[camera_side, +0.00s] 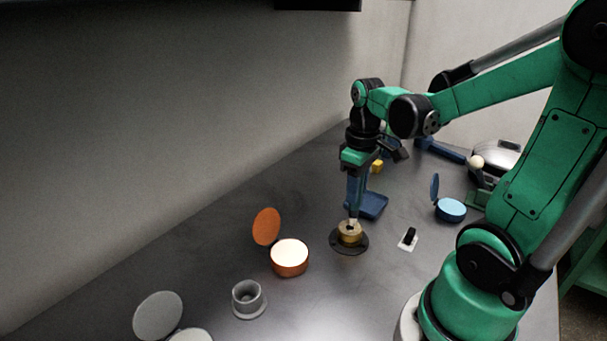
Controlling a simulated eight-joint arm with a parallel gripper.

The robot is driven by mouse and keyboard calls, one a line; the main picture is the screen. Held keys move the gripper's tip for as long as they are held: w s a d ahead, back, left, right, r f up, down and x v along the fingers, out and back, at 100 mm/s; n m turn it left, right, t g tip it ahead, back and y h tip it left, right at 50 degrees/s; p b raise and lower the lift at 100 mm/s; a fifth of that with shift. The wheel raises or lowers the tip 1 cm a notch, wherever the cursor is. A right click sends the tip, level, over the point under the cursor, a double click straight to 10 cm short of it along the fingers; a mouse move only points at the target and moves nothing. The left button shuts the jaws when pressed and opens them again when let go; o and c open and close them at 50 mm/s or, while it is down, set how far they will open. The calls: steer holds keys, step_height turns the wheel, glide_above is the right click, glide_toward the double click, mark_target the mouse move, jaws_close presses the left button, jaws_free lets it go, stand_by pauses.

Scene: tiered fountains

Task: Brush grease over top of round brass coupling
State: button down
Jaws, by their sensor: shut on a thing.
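The round brass coupling (350,238) sits on a dark round base (336,243) near the middle of the table. My gripper (354,182) points down right above it and is shut on a thin brush (353,222). The brush's lower end meets the top of the coupling, or is very close to it; contact is too small to tell. An orange tin (289,262) with its lid raised shows pale contents, left of the coupling. A blue tin (450,212) with its lid up stands to the right. I cannot tell which tin holds grease.
A grey flanged cup (248,299) and a grey open tin (190,336) stand at the front left. A small black-and-white piece (408,240) lies right of the coupling. A blue stand (372,206) is close behind. A wall bounds the table's left side.

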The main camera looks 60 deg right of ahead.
steer(key=shift+s+a, duration=0.1)
steer(key=shift+s, duration=0.3)
steer(key=shift+s+a, duration=0.2)
steer(key=shift+a, duration=0.3)
steer(key=shift+w+a+r, duration=0.1)
steer(key=shift+w+a, duration=0.1)
steer(key=shift+a, duration=0.1)
steer(key=shift+w+a, duration=0.15)
steer(key=shift+w, duration=0.2)
steer(key=shift+w+d, duration=0.25)
steer(key=shift+w, duration=0.2)
steer(key=shift+w+d, duration=0.1)
steer(key=shift+d, duration=0.45)
